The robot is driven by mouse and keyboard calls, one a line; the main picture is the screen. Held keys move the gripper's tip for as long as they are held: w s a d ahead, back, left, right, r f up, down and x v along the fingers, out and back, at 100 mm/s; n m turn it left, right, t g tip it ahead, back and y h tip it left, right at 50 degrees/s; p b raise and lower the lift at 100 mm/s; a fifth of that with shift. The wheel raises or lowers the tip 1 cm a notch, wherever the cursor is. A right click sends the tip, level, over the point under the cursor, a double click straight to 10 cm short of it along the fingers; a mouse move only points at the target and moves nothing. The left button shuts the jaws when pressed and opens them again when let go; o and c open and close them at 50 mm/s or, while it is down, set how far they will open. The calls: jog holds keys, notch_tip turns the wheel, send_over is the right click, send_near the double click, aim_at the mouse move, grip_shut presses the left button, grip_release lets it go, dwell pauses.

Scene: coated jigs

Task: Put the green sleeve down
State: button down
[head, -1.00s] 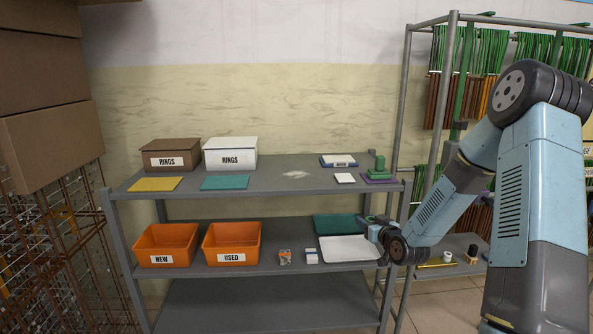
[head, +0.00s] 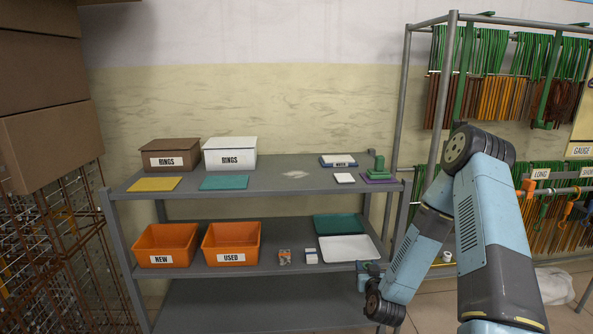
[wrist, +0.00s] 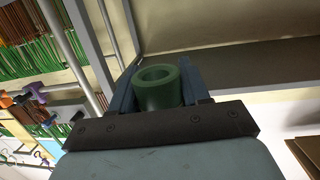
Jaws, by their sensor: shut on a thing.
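The green sleeve (wrist: 158,92) is a short hollow cylinder with its round opening showing in the wrist view. My gripper (wrist: 160,80) is shut on it, with one blue-grey finger on each side. In the head view my gripper (head: 368,268) is at the right end of the shelf unit, at about the height of the middle shelf's front edge. The sleeve cannot be made out clearly there. A white tray (head: 345,250) and a green mat or tray (head: 335,224) lie on the middle shelf, behind and left of my gripper.
Orange bins marked NEW (head: 166,260) and USED (head: 231,258) and two small boxes stand on the middle shelf. The top shelf (head: 265,180) holds two RINGS boxes, coloured mats and a green stand (head: 378,168). A rack post (head: 437,110) rises near my arm. The bottom shelf (head: 265,305) looks empty.

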jog(key=s+f, duration=0.3)
jog(key=f, duration=0.1)
jog(key=shift+s+a+f, duration=0.1)
jog(key=shift+s+f, duration=0.05)
jog(key=shift+s, duration=0.2)
dwell(0.4)
